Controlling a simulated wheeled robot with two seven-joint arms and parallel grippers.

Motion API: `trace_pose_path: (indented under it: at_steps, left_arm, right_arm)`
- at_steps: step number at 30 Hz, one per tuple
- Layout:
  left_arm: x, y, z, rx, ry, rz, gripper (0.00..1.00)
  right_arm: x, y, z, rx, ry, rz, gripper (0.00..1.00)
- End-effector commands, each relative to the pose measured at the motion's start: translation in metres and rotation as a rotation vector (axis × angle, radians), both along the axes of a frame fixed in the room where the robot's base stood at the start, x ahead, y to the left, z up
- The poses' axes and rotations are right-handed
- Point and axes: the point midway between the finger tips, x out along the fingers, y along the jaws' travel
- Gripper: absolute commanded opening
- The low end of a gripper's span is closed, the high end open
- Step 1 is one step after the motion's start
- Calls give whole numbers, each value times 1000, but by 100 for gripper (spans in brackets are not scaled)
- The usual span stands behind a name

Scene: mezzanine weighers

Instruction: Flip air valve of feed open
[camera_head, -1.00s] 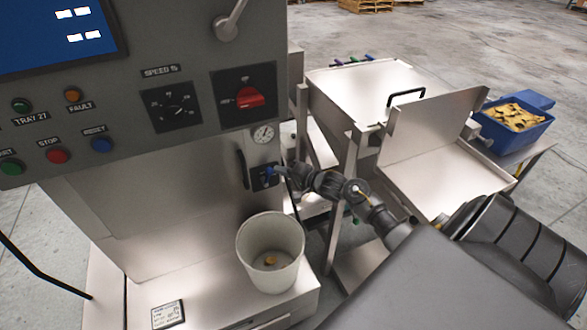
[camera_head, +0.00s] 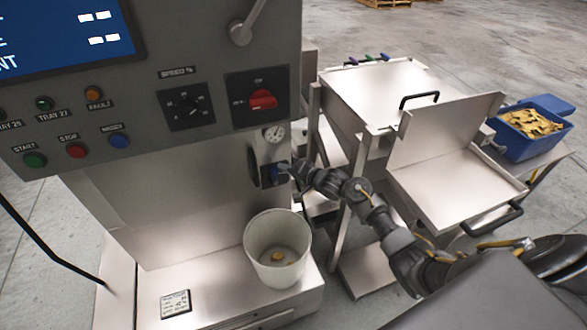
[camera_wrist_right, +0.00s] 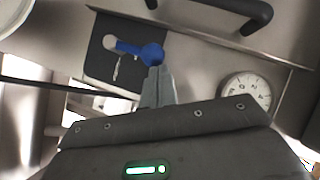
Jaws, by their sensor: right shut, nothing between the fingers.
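The air valve is a small blue lever (camera_wrist_right: 140,50) on a dark plate (camera_wrist_right: 100,62), seen close up in the right wrist view. In the head view the blue valve (camera_head: 282,169) sits on the machine's side below a round gauge. My right gripper (camera_head: 294,167) reaches in from the right, right at the valve. Nothing is between the fingers. My left gripper is not in view.
The pressure gauge (camera_wrist_right: 246,90) is beside the valve plate, and a dark handle (camera_wrist_right: 240,12) is nearby. A white bucket (camera_head: 250,245) stands on the machine's base below. A steel hopper table (camera_head: 345,80) and a blue bin (camera_head: 518,145) are at the right.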

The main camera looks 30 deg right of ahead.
Motion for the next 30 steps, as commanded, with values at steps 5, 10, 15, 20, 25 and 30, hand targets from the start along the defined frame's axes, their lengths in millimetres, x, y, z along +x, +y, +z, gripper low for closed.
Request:
trace_pose_path:
  at_steps: [5, 10, 15, 20, 25, 30]
  left_arm:
    - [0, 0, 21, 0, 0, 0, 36]
    - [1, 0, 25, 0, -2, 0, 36]
    - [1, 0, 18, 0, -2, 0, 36]
    - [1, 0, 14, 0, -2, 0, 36]
    - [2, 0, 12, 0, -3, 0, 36]
    - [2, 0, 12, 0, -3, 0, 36]
  right_arm:
    - [-2, -14, 17, -2, -1, 1, 0]
    - [-19, -31, 23, -2, 0, 10, 0]
    - [-51, -46, 35, -4, -1, 10, 0]
    - [-76, -58, 44, -3, 0, 8, 0]
    - [-89, -64, 50, -1, 0, 7, 0]
    - [-92, -65, 52, 0, 0, 8, 0]
